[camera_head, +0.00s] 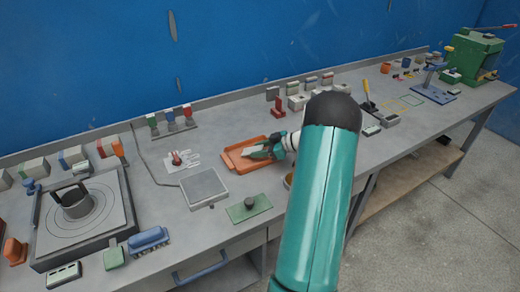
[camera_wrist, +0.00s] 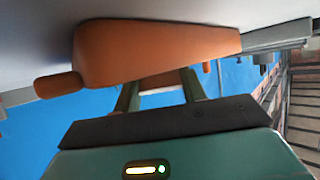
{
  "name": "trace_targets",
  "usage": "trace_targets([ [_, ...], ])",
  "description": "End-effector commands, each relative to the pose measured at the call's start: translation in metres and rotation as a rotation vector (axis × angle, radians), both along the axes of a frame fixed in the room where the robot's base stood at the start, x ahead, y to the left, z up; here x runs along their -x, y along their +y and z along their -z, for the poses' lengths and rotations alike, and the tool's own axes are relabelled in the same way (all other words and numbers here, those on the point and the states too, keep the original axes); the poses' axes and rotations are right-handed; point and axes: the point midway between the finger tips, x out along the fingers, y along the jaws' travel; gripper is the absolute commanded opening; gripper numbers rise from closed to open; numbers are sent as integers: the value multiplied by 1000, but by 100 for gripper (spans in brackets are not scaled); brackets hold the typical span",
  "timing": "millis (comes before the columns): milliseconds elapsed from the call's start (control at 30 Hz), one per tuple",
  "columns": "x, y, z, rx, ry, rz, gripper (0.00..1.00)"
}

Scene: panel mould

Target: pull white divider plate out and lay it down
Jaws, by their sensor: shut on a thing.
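The orange mould tray (camera_head: 232,164) lies on the bench in the head view. A small pale piece, which looks like the white divider plate (camera_head: 256,153), shows at its right part, at the tip of my gripper (camera_head: 268,150). My gripper reaches in from the right, low over the tray, and is shut on the plate. In the wrist view a large orange body (camera_wrist: 155,50) lies across the fingers (camera_wrist: 160,92) and hides most of their tips. The plate cannot be made out clearly there, nor whether it touches the tray.
A grey square plate (camera_head: 204,188) and a green plate with a knob (camera_head: 249,207) lie nearer the front edge. A white hand-shaped piece (camera_head: 183,160) lies left of the tray. Small blocks (camera_head: 299,102) stand behind. Some bare bench lies between the tray and the back ledge.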

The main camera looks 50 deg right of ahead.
Motion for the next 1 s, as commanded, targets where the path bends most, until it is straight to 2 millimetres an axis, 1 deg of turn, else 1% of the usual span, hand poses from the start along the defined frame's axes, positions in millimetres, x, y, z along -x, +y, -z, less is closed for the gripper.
trace_targets([
  [67, 0, 0, 0, 0, 0, 0, 9],
  [100, 0, 0, 0, 0, 0, 0, 45],
  [167, 0, 0, 0, 0, 0, 0, 57],
  [200, 0, 0, 0, 0, 0, 0, 65],
  [233, 0, 0, 0, 0, 0, 0, 67],
  [467, 0, 0, 0, 0, 0, 0, 67],
  [567, 0, 0, -3, 0, 0, 0, 67],
  [667, 0, 0, -13, 1, -1, 0, 67],
  [767, 0, -1, -30, 4, -2, 1, 67],
  [1000, 22, 19, -67, 2, -1, 0, 67],
])
